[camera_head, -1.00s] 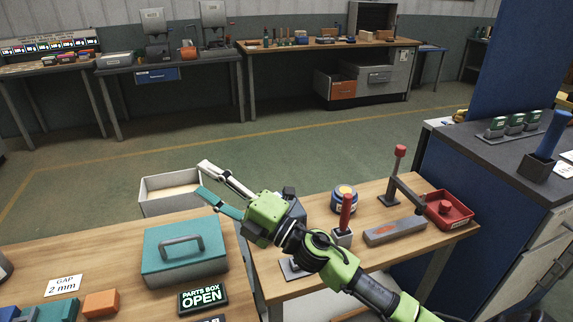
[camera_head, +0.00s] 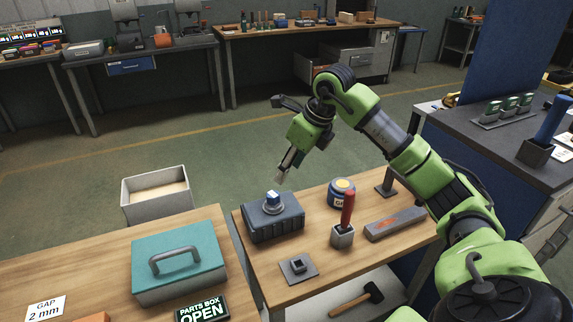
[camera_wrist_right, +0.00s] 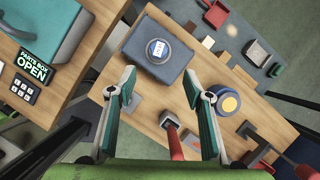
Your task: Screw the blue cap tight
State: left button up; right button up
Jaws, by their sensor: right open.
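The blue cap (camera_head: 273,197) sits on top of a dark blue-grey box (camera_head: 262,222) near the left end of the small wooden table. My right gripper (camera_head: 287,170) hangs above and behind the box, pointing down, clear of the cap. In the right wrist view my right gripper (camera_wrist_right: 167,98) is open and empty, and the cap lies beyond its fingertips. My left gripper is not in view.
A blue jar with a yellow top (camera_head: 341,191), a red-handled tool in a holder (camera_head: 342,236), a long grey block (camera_head: 395,222) and a small grey plate (camera_head: 299,268) share the table. A teal parts box (camera_head: 180,272) stands left, across a gap. An open bin (camera_head: 157,206) is behind.

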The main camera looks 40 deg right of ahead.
aim_at(274, 196)
jog(key=p+x, duration=0.2)
jog(key=x, duration=1.1)
jog(key=shift+w+a+f, duration=0.15)
jog(key=shift+a+f, duration=0.05)
jog(key=shift+f, duration=0.15)
grip_shut()
jog(key=shift+r+m+p, duration=0.15)
jog(key=shift+m+p, duration=0.4)
jog(key=shift+m, duration=0.05)
jog(key=shift+a+m+h+p, duration=0.1)
jog(key=shift+m+h+p, duration=0.2)
jog(key=shift+m+h, duration=0.5)
jog(key=m+h, duration=0.1)
jog(key=m, duration=0.3)
jog(key=shift+a+m, duration=0.1)
jog(key=shift+m, duration=0.3)
jog(key=shift+o, duration=1.9)
grip_release()
